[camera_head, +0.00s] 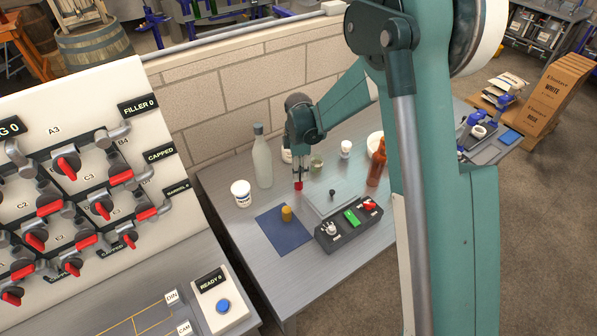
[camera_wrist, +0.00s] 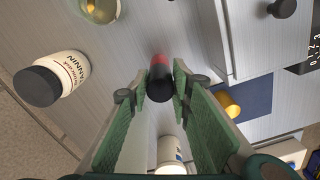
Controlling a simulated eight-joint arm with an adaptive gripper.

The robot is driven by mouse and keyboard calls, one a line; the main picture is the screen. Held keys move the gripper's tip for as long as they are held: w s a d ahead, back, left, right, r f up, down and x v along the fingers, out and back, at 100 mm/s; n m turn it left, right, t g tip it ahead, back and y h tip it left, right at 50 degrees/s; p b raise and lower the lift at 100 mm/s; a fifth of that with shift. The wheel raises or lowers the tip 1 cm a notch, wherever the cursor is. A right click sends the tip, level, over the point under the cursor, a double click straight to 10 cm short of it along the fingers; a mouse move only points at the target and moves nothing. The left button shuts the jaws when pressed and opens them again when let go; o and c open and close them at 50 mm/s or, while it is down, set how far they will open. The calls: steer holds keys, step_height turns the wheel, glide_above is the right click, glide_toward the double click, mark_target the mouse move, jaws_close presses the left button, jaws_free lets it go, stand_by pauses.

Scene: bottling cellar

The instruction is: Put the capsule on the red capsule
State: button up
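A black capsule (camera_wrist: 160,88) sits between the fingertips of my gripper (camera_wrist: 163,72), which look closed on its sides. A red capsule (camera_wrist: 160,62) lies directly beyond it in line, and the two appear to touch. In the head view the red capsule (camera_head: 298,185) shows just under my gripper (camera_head: 298,171), near the middle of the table. The black capsule is small and dark there and merges with the fingers. I cannot tell whether the red one rests on the table.
A yellow capsule (camera_head: 286,213) stands on a blue mat (camera_head: 275,236) nearby. A pale bottle (camera_head: 262,162) and white tub (camera_head: 241,193) stand to the left. A control box (camera_head: 348,225), a knobbed plate (camera_head: 322,204) and a brown bottle (camera_head: 376,165) are to the right.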

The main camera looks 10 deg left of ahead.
steer(key=shift+f, duration=0.2)
steer(key=o, duration=0.6)
steer(key=shift+r, duration=0.25)
step_height(320, 180, up, 12)
stand_by(0.4)
stand_by(0.6)
